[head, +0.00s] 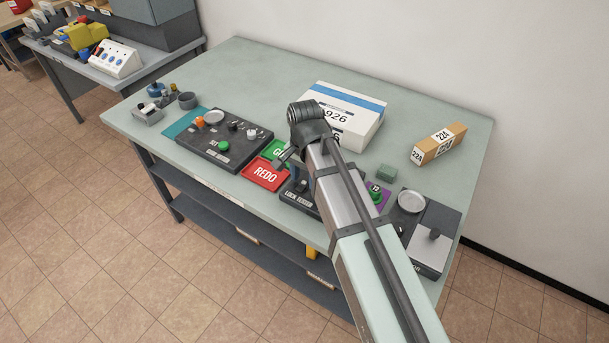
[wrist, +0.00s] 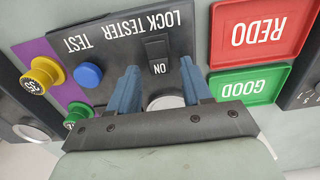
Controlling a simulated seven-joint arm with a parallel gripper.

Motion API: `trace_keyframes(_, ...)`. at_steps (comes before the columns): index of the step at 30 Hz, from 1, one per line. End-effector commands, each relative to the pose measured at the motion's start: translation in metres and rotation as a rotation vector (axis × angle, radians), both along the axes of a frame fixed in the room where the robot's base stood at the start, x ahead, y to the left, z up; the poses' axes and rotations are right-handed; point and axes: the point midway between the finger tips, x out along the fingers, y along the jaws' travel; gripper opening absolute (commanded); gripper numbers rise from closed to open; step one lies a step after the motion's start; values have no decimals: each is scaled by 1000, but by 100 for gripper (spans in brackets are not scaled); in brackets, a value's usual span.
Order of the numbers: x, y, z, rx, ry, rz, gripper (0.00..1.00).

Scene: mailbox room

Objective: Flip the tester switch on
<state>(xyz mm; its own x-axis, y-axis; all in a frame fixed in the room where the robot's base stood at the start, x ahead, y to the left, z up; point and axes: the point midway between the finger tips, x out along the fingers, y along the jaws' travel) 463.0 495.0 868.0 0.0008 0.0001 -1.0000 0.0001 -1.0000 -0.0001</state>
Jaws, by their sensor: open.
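The dark lock tester (wrist: 128,45) fills the middle of the wrist view, its lettering upside down. Its black rocker switch (wrist: 156,47) has ON printed beside it; which way it is tipped I cannot tell. A blue button (wrist: 88,75) beside TEST and a pale round part, partly covered by my gripper, are on the same panel. My gripper (wrist: 159,66) is open and empty, its blue fingers over the panel, one to each side of the switch's near end; contact is unclear. In the head view my gripper (head: 284,158) is small and my arm covers much of the tester (head: 301,198).
The red REDO tray (wrist: 262,30) and green GOOD tray (wrist: 245,88) lie right beside the tester in the wrist view. A yellow-topped lock (wrist: 42,75) stands on the left. In the head view, a white box (head: 345,110) and a cardboard box (head: 438,146) stand farther back.

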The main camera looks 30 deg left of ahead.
Motion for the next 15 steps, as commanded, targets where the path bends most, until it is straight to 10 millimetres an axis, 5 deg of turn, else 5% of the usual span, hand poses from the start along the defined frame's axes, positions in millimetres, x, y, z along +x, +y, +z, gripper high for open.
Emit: trace_keyframes(15,0,0,0,0,0,0,3)
